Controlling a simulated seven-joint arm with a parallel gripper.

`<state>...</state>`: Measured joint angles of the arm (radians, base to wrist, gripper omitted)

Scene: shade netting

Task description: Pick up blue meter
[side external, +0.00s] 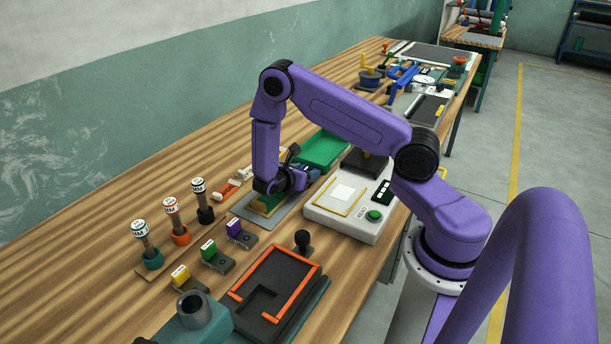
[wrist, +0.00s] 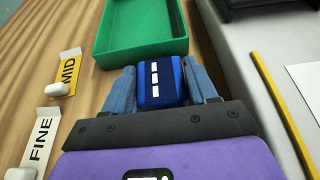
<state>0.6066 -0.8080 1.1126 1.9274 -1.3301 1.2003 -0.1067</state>
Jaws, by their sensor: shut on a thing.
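The blue meter (wrist: 158,84) is a small dark blue block with white dashes on its top face. In the wrist view it sits between the two blue-grey fingers of my gripper (wrist: 163,90), which is shut on it from both sides. In the side view my gripper (side external: 293,178) is low over the bench, by a grey mat, and only a bit of the blue meter (side external: 310,170) shows beside it. I cannot tell whether the meter touches a surface below.
A green tray (side external: 324,149) lies just beyond my gripper. A pale device with a green button (side external: 349,212) stands to the right. Labelled cards (wrist: 64,74), upright stamps (side external: 171,220), small coloured blocks (side external: 241,234) and an orange-framed tray (side external: 276,292) stand around.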

